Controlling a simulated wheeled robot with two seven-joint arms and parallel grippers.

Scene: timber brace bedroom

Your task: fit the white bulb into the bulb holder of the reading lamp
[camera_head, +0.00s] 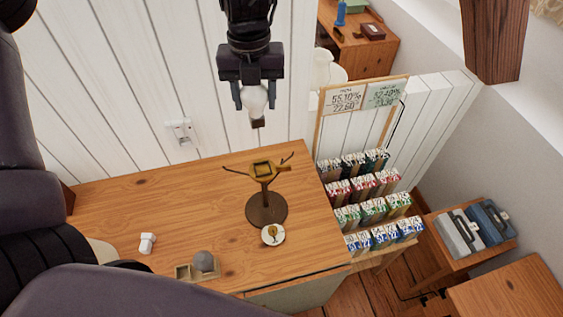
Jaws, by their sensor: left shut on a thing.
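My left gripper (257,97) is shut on the white bulb (256,101) at the top centre of the head view. The bulb's rounded white part is between the fingers and its dark base (258,122) points down. The reading lamp (266,211) stands upright on the wooden desk, with a round dark base and a short stem. Its square bulb holder (263,169) is on top, with thin prongs reaching out to the sides. The bulb is above the holder in the picture and apart from it. My right gripper is not in view.
A round lamp-picture disc (273,235) lies by the lamp base. A small white object (147,243) and a small tray (183,272) with a grey ball (204,261) are at the front left. A rack of small boxes (364,189) stands close right. A white plank wall (120,90) is behind.

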